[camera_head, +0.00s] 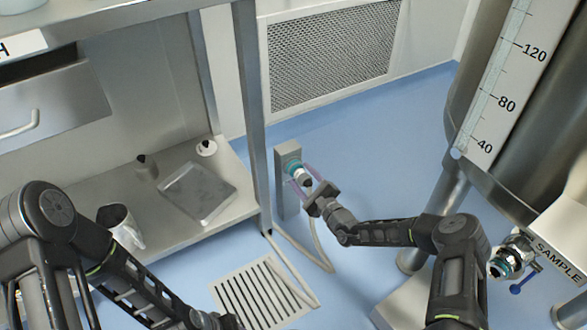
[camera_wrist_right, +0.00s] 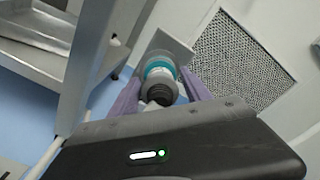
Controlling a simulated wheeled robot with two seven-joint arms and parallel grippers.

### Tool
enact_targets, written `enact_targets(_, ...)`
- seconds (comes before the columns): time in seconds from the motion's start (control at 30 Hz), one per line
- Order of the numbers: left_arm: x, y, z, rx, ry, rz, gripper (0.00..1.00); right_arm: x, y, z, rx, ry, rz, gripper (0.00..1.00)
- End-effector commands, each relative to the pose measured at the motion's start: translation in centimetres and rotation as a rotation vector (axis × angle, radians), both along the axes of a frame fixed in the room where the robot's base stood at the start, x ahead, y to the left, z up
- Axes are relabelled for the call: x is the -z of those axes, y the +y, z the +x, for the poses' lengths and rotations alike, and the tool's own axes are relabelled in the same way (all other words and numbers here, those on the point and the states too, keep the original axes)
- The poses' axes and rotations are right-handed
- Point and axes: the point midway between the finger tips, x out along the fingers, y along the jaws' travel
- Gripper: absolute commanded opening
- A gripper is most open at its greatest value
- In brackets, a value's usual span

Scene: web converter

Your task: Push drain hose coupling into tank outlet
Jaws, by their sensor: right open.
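The drain hose coupling (camera_head: 296,168), with a teal ring, white body and dark end, sits at a grey post. It also shows in the right wrist view (camera_wrist_right: 159,76). My right gripper (camera_head: 306,178) is open, its purple fingers on either side of the coupling; I cannot tell if they touch it. The fingers also show in the right wrist view (camera_wrist_right: 160,90). The tank outlet (camera_head: 503,264), a metal fitting with a teal ring and blue handle, is at the right, below the SAMPLE label. My left arm runs off the bottom edge; its fingers do not show.
The grey post (camera_head: 282,190) stands on the blue floor beside a steel bench leg (camera_head: 251,110). A pale hose (camera_head: 322,262) lies by the floor drain grate (camera_head: 254,296). The steel tank (camera_head: 475,90) stands at right. The bench's lower shelf (camera_head: 232,203) holds a tray and a jug.

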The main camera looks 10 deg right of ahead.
Motion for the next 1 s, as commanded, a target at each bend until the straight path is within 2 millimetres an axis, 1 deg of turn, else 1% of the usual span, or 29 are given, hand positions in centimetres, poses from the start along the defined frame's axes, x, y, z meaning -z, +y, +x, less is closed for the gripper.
enact_targets(0.3, -0.64, 0.0, -0.01, 0.0, 0.0, 0.0, 0.26, -0.05, 0.05, -0.04, -0.001, 0.001, 0.0, 0.56)
enact_targets(0.57, -0.59, 0.0, 0.0, 0.0, 0.0, 0.0, 0.26, 0.04, 0.03, -0.03, 0.0, 0.0, 0.0, 0.56)
enact_targets(1.0, -0.59, 0.0, 0.0, 0.0, 0.0, 0.0, 0.26, 0.04, 0.01, -0.04, 0.0, 0.0, 0.0, 0.21)
